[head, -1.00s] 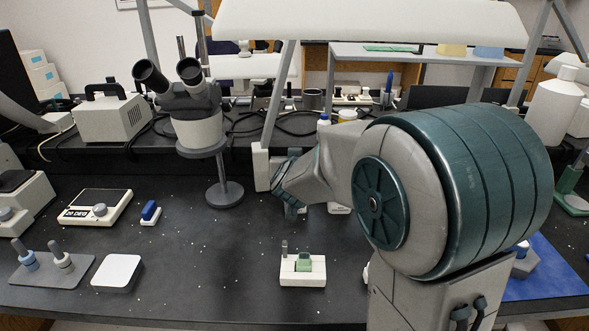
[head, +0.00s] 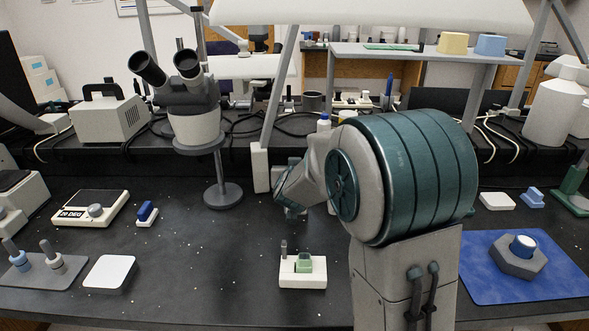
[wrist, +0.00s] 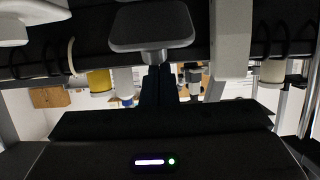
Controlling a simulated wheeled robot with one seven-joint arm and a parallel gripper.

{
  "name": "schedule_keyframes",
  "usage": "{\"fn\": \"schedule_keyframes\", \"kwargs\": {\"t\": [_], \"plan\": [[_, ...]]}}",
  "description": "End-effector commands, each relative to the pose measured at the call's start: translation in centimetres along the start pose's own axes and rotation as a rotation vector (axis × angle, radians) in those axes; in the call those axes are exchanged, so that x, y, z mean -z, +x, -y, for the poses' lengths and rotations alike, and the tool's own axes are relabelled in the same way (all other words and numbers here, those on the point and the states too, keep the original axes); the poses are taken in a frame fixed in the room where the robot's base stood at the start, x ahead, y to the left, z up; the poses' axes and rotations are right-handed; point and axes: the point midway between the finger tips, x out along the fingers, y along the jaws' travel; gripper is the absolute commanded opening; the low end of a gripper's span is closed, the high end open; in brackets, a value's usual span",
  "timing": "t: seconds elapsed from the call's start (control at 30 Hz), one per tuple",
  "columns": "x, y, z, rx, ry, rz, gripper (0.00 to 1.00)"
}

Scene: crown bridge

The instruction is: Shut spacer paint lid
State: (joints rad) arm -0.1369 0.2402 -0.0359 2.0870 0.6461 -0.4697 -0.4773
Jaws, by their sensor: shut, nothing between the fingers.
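No thing is clearly marked as the spacer paint. A white block (head: 303,281) stands on the front middle of the bench. It carries a small green part (head: 304,264) and an upright grey post (head: 284,250); I cannot tell whether the green part is a lid or how it stands. My gripper (head: 293,213) is behind and above the block, apart from it, partly hidden by my arm. In the wrist view my gripper (wrist: 158,84) is shut and empty, its dark fingers below a grey rounded plate (wrist: 152,27) on a short stem.
A microscope (head: 195,118) stands left of my arm. A blue mat (head: 500,283) with a grey hexagonal base (head: 518,259) lies at the right. A white pad (head: 109,272) and a small blue-topped block (head: 147,212) are at the left. The bench between pad and white block is clear.

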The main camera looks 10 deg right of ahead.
Motion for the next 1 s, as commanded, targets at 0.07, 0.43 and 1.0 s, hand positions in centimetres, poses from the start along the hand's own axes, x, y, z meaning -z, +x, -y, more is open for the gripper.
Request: {"fn": "schedule_keyframes", "kwargs": {"t": [0.07, 0.43, 1.0], "plan": [[0.0, 0.0, 0.0, 0.000, 0.000, 0.000, 0.00], [-1.1, -0.2, 0.0, 0.000, 0.000, -0.073, 0.00], [-2.4, -1.4, 0.0, 0.000, 0.000, -0.238, 0.00]]}}
